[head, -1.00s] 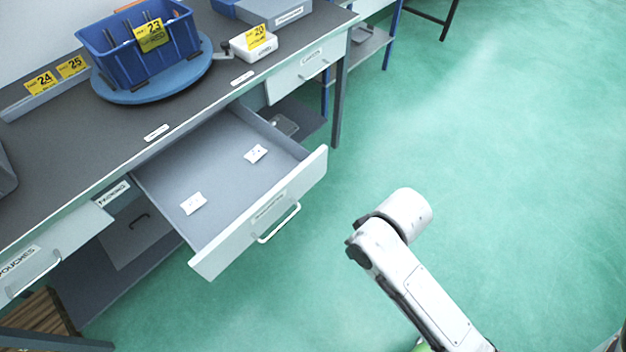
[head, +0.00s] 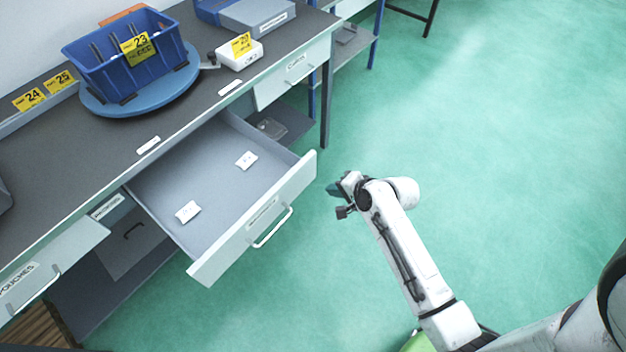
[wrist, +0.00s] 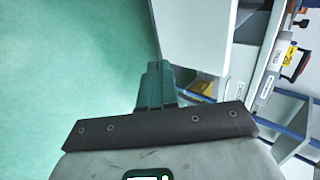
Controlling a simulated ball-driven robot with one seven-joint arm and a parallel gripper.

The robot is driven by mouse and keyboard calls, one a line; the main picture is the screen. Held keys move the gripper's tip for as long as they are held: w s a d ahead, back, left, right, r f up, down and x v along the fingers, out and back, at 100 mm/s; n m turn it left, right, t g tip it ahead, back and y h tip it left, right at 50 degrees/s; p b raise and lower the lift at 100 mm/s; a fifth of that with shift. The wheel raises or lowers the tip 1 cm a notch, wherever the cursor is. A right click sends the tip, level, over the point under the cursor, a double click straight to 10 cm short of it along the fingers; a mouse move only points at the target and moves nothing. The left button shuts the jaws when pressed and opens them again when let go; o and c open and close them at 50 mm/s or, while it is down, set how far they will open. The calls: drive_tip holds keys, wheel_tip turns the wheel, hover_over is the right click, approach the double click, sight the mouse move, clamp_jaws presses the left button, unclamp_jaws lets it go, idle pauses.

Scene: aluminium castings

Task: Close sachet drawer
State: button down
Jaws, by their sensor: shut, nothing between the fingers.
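The sachet drawer (head: 212,237) stands pulled well out from under the workbench in the head view, with a pale front and a bar handle (head: 272,228). Two small white sachets (head: 188,211) (head: 246,160) lie apart on its grey floor. My gripper (head: 338,188) is to the right of the drawer front's far right end, apart from it in the head view. In the wrist view my gripper (wrist: 156,78) shows dark green fingers together with nothing between them. A pale panel (wrist: 190,35), seemingly the drawer front, is just right of the fingertips.
The workbench (head: 60,165) carries a blue bin (head: 130,55) on a round blue turntable (head: 95,100). Closed drawers sit on both sides, one at right (head: 290,75) and the pouches drawer (head: 45,265) at left. Green floor (head: 480,130) is clear to the right.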

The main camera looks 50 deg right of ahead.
sight(305, 181)
drive_tip(key=shift+w+f+p, duration=0.15)
drive_tip(key=shift+w+f, duration=0.4)
drive_tip(key=shift+w, duration=0.75)
drive_tip(key=shift+w+f+p, duration=0.15)
drive_tip(key=shift+w+f, duration=0.45)
drive_tip(key=shift+w, duration=0.7)
drive_tip(key=shift+w+f+p, duration=0.15)
drive_tip(key=shift+w+f, duration=0.4)
drive_tip(key=shift+w, duration=0.75)
